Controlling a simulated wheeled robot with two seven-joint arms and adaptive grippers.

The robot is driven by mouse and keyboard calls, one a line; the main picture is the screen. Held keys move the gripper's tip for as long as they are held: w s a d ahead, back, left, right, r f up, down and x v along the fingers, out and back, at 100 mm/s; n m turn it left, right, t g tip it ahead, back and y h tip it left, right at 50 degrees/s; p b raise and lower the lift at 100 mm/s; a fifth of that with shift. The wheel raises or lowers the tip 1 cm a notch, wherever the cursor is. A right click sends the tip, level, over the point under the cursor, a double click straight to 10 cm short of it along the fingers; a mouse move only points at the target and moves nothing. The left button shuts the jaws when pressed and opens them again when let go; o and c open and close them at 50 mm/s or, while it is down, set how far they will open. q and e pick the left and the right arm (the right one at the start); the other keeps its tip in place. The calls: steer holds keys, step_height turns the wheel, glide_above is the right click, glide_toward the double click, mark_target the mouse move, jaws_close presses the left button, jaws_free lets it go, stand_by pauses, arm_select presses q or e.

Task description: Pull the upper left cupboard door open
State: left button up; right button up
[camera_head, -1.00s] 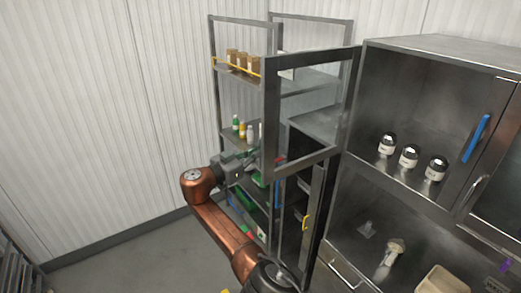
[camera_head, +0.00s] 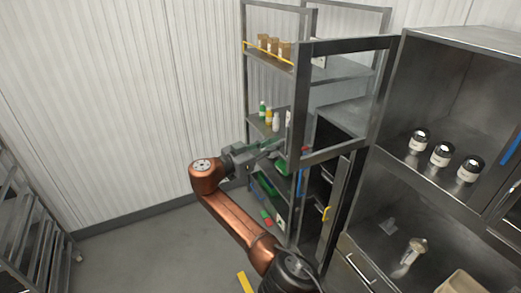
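The upper left cupboard door (camera_head: 346,46) is a metal frame with a see-through middle. It stands swung open, out to the left of the cupboard (camera_head: 455,70). The door's handle cannot be made out.
Dark-lidded jars (camera_head: 441,154) stand inside the open cupboard. A shelf rack (camera_head: 246,90) with brown containers (camera_head: 274,47) and bottles (camera_head: 268,117) stands behind the door. A metal rack (camera_head: 30,225) is at lower left. The floor (camera_head: 150,255) between is clear.

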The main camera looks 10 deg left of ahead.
steer(key=v, duration=0.6)
steer(key=shift+s+a, duration=0.15)
steer(key=shift+s, duration=0.05)
